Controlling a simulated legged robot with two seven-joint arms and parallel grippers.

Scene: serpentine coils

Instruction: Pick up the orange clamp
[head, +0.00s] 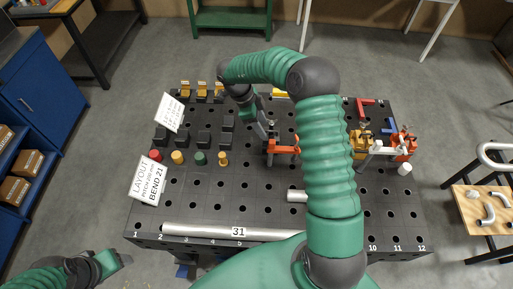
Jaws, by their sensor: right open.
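An orange clamp (284,149) stands on the dark perforated table (200,190) near its middle, partly hidden behind my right arm. My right gripper (265,130) reaches down from above, just left of the clamp's upper part. It is open, with its fingers close to the clamp; whether they touch it I cannot tell. My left gripper (118,261) is low at the left, off the table's front left corner and far from the clamp. Its fingers are too small and turned to read.
A red-orange clamp (404,147) and a yellow one (360,142) stand at the right. Black blocks and coloured knobs (200,158) fill the left side. A long pale tube (230,232) lies along the front edge. Two white signs (149,180) stand at the left edge.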

